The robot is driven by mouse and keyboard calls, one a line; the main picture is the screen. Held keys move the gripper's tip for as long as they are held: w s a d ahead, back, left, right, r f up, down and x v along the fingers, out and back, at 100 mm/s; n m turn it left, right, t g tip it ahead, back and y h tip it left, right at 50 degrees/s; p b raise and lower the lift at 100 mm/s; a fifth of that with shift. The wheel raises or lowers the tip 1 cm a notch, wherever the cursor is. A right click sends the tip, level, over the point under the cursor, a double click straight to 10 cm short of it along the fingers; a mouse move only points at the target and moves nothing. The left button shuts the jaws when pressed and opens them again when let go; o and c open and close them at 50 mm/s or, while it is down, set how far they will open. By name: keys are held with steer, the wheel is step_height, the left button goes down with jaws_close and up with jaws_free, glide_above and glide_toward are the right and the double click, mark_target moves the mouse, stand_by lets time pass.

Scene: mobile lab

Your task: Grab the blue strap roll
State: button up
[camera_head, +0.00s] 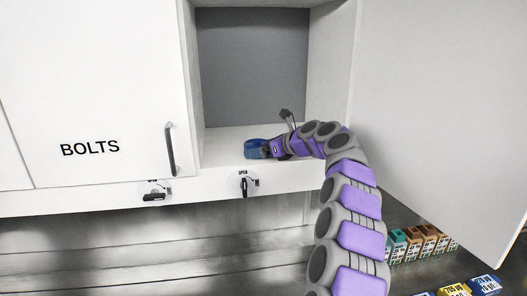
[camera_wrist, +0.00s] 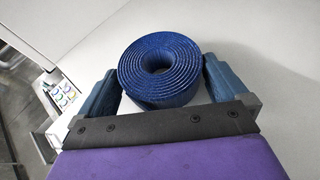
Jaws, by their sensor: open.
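The blue strap roll (camera_wrist: 160,72) lies on the white cabinet shelf (camera_wrist: 255,45), its spiral face toward the wrist camera. My gripper (camera_wrist: 160,85) is open, with one blue finger on each side of the roll. The right finger is very close to the roll; I cannot tell whether it touches. A gap shows between the left finger and the roll. In the head view the roll (camera_head: 253,148) sits near the shelf's front edge, partly hidden by my gripper (camera_head: 265,149), which reaches in from the right.
The cabinet's right door (camera_head: 440,110) stands open beside my arm. The left door (camera_head: 90,90), marked BOLTS, is shut. Latch handles (camera_head: 245,186) sit on the rail below the shelf. Several small coloured boxes (camera_head: 425,240) stand lower right. The shelf behind the roll is clear.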

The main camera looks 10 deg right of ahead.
steer(key=shift+a, duration=1.15)
steer(key=shift+c, duration=1.2)
steer(key=shift+d, duration=1)
steer(key=c, duration=0.6)
